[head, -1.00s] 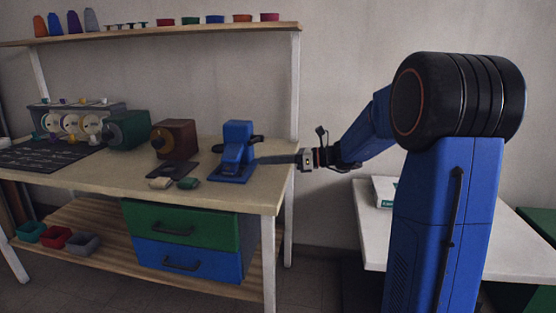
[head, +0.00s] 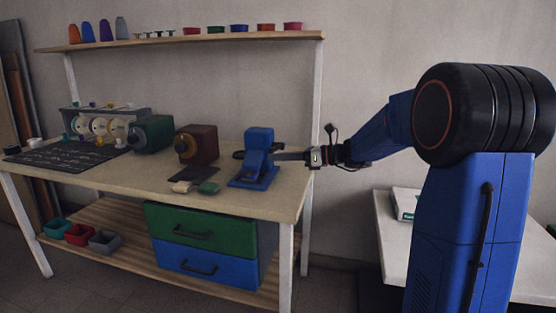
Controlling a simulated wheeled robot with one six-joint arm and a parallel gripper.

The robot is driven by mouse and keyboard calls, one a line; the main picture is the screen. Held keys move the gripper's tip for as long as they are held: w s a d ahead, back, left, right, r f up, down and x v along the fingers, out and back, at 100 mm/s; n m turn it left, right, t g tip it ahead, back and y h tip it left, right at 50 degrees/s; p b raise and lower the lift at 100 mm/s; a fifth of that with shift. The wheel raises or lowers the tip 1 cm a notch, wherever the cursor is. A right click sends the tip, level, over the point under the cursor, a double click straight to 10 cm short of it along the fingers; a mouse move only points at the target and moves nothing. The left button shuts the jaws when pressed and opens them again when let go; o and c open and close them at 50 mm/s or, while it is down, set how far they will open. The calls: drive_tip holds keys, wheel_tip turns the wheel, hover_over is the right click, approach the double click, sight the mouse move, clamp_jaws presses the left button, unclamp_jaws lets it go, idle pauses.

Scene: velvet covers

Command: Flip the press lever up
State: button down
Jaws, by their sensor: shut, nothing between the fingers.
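The blue press (head: 259,139) stands near the right end of the workbench, on its blue base plate. Dark parts show on both sides of its body, and a short dark bar (head: 278,146) sticks out on the right. I cannot clearly tell which dark part is the lever, or its angle. My gripper (head: 279,156) is shut and empty. It reaches in from the right, roughly level, with its fingertips close beside the press, just below the dark bar. I cannot tell whether they touch it. The fingertips are small and dark here.
A brown machine (head: 200,145) and a green machine (head: 152,134) stand left of the press. Two small blocks, beige (head: 181,187) and green (head: 209,188), lie in front. A shelf (head: 190,41) runs above. A white side table (head: 388,235) stands at the right.

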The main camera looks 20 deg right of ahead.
drive_tip(key=shift+w+d+r+m, duration=0.1)
drive_tip(key=shift+r+m, duration=0.45)
drive_tip(key=shift+r, duration=0.15)
drive_tip(key=shift+w+d+r+m, duration=0.1)
drive_tip(key=shift+r+m, duration=0.45)
drive_tip(key=shift+r, duration=0.1)
drive_tip(key=w+d+r+m+y, duration=0.1)
drive_tip(key=w+d+r+m, duration=0.2)
drive_tip(key=w+r+m, duration=0.2)
drive_tip(key=shift+w+r+m+g, duration=0.25)
drive_tip(key=shift+r+m+g, duration=0.2)
drive_tip(key=shift+r, duration=1.05)
drive_tip(key=shift+d+r, duration=0.1)
